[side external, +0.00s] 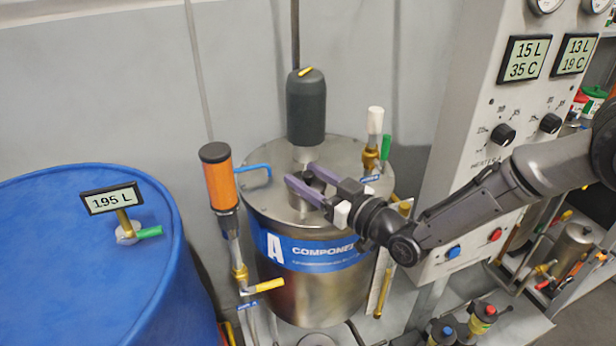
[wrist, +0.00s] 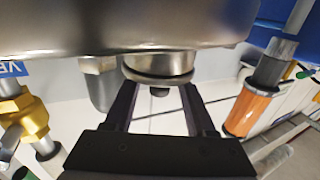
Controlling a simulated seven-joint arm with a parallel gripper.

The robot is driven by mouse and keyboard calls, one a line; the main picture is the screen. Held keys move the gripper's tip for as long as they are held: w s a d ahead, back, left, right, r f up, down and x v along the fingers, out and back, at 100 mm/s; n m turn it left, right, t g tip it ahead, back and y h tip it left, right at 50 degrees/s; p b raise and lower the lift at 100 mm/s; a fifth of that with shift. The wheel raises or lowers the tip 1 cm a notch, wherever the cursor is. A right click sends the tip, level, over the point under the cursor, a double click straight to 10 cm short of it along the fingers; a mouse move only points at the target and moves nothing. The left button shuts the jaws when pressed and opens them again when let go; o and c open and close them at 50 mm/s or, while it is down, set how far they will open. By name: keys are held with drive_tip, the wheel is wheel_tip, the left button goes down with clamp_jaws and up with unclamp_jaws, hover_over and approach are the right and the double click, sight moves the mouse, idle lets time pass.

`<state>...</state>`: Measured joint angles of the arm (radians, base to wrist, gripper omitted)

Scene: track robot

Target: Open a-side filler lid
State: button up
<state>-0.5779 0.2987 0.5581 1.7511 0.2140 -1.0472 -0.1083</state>
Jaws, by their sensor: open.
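The a-side tank (side external: 325,300) is a steel drum with a blue "A COMPONENT" band. Its filler lid (wrist: 158,66) is a small round metal cap with a short dark knob (wrist: 159,91), seen with the tank at the top of the wrist view. My gripper (side external: 302,174) reaches over the tank top from the right, its purple fingers open. In the wrist view the fingers (wrist: 158,92) stand on either side of the knob, with gaps visible. In the side view the fingers and wrist partly hide the lid. I cannot tell whether either finger touches it.
A grey cylinder (side external: 306,108) rises behind the fingers. An orange filter (side external: 219,180) stands left of the tank. A white-topped fitting (side external: 375,122) is at the back right. A blue drum (side external: 75,270) is at left and a control panel (side external: 478,150) at right.

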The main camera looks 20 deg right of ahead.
clamp_jaws()
idle(1.4)
